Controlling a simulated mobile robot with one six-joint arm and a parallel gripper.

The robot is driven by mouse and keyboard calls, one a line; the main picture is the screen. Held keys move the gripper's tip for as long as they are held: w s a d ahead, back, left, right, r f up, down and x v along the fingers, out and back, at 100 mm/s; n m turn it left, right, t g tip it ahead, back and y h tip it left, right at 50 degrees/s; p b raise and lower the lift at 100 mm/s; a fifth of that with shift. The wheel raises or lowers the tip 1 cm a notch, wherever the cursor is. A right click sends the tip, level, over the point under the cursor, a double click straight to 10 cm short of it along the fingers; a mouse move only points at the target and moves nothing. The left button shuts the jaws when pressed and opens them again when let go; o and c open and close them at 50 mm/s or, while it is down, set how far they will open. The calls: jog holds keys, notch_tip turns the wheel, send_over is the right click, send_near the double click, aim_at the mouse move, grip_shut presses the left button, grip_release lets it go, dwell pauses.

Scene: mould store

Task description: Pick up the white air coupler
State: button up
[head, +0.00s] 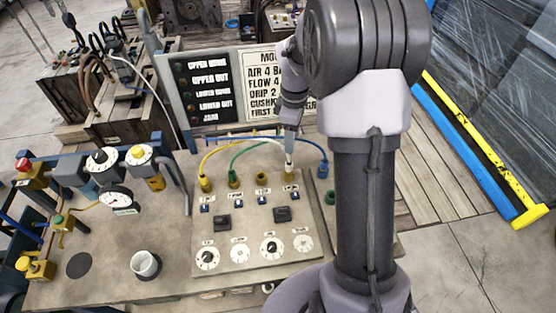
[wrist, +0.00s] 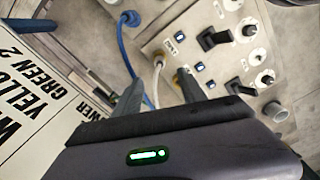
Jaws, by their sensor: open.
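The white air coupler (head: 289,167) is at the end of a white hose, at the back edge of the sloping panel, between a brass socket and the blue coupler. In the wrist view the white coupler (wrist: 158,66) shows just beyond my fingertips, between them in the picture. My gripper (wrist: 160,78) is open and empty, with one finger to each side of it. In the head view my gripper (head: 290,140) points down from above, close over the white coupler. Whether the fingers touch it I cannot tell.
Close by are the blue coupler (head: 323,170), green coupler (head: 233,180), yellow coupler (head: 205,183) and brass socket (head: 261,178), with hoses arching behind. The panel (head: 250,218) carries switches and dials. A sign board (head: 210,90) stands behind. A white cup (head: 145,264) stands left.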

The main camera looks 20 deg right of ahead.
aim_at(289, 162)
notch_tip(289, 162, down, 7)
jog(key=shift+f+b, duration=0.2)
jog(key=shift+b, duration=0.7)
jog(key=f, duration=0.1)
jog(key=f+b, duration=0.1)
jog(key=f, duration=0.1)
jog(key=f+b, duration=0.1)
jog(key=f, duration=0.1)
jog(key=shift+w+a+f, duration=0.15)
jog(key=shift+w, duration=0.15)
jog(key=shift+c, duration=1.3)
grip_shut()
